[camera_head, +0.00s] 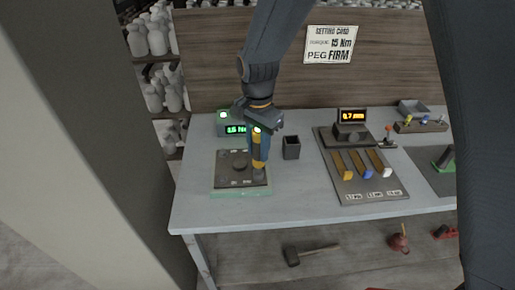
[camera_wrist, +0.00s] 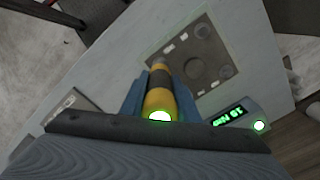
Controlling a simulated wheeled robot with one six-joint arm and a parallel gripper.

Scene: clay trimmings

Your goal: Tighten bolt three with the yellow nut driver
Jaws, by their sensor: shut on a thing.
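My gripper (camera_head: 258,146) is shut on the yellow nut driver (camera_head: 258,163), which has dark bands and a lit green end. The driver also shows between the blue fingers in the wrist view (camera_wrist: 160,95). It points down at the right side of the dark bolt plate (camera_head: 226,180), near a front corner. Several bolts and small labels are on the plate; its middle has a round dark part (camera_wrist: 205,71). The driver's tip hides what is under it, and I cannot tell which bolt that is. A display box (camera_head: 233,127) with green digits stands behind the plate; the digits are partly hidden.
A small dark cup (camera_head: 291,147) stands right of the plate. The bench's front strip is clear.

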